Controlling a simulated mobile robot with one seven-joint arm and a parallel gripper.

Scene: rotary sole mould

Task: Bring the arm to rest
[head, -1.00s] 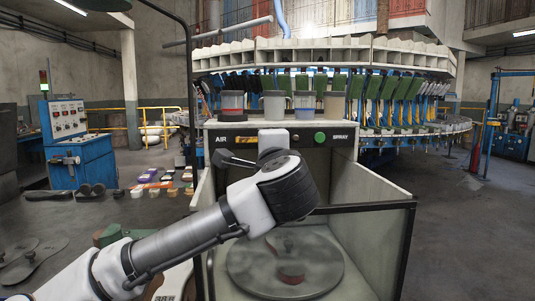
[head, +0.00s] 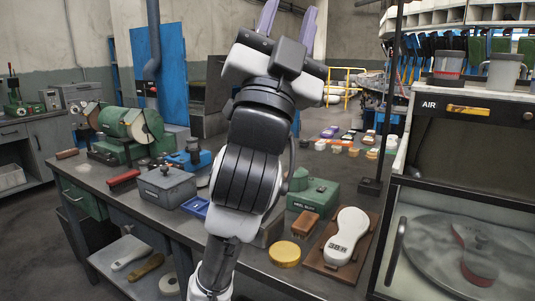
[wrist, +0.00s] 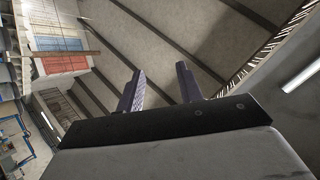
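My gripper (head: 289,24) is raised above the workbench (head: 92,178) in the head view, pointing up, with its fingertips close to the top edge of the picture. The wrist view shows its two purple fingers (wrist: 162,88) spread apart with nothing between them. Behind them are the ceiling beams and roof. My arm stands upright in the middle of the head view and hides part of the bench behind it. My gripper touches nothing that I can see.
A green bench grinder (head: 130,125), a grey box (head: 166,187), a yellow tin (head: 285,254) and a white sole form (head: 347,233) are on the bench. A spray cabinet (head: 393,190) stands close on the right.

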